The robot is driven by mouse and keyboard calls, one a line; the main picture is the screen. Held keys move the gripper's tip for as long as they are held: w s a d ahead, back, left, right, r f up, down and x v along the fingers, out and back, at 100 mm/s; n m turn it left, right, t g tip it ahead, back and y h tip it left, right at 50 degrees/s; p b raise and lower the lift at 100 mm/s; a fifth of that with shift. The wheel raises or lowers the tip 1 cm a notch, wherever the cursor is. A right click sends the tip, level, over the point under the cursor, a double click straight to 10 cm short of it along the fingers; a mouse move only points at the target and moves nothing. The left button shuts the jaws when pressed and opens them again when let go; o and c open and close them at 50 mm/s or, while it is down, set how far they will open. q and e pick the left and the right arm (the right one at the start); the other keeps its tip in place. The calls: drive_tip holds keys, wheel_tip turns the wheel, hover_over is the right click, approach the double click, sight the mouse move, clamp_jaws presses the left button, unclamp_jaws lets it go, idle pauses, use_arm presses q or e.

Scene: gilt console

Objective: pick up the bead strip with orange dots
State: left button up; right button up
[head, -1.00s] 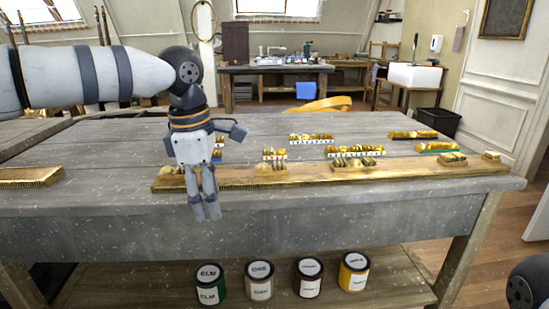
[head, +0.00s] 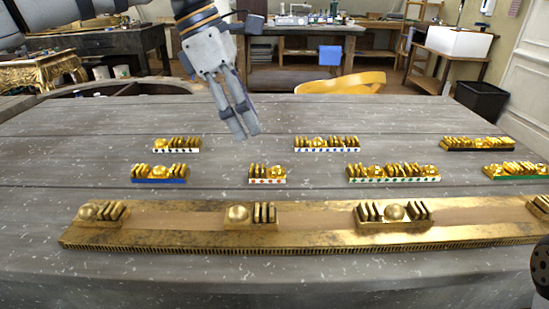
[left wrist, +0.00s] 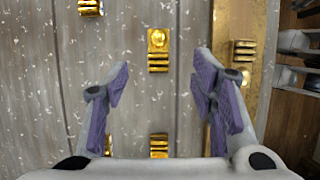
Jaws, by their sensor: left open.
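The bead strip with orange dots (head: 267,174) is a short strip with gold beads and a white edge with orange-red dots. It lies on the grey table, in the nearer row of strips. In the left wrist view it appears to be the gold strip (left wrist: 158,50) at upper middle; its dots do not show there. My left gripper (head: 245,125) is above the table, up and left of this strip in the head view, apart from it. Its fingers (left wrist: 160,88) are spread and nothing is between them. My right gripper is not in view.
A blue-edged strip (head: 159,173) lies left of it and a green-dotted strip (head: 393,174) right. A long gilt rail (head: 320,222) with bead groups runs along the front.

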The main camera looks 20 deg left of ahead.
sight(267, 167)
use_arm(q)
drive_tip(key=x, duration=0.6)
drive_tip(key=a+x, duration=0.1)
drive_tip(key=x, duration=0.3)
drive_tip(key=shift+f, duration=0.25)
clamp_jaws()
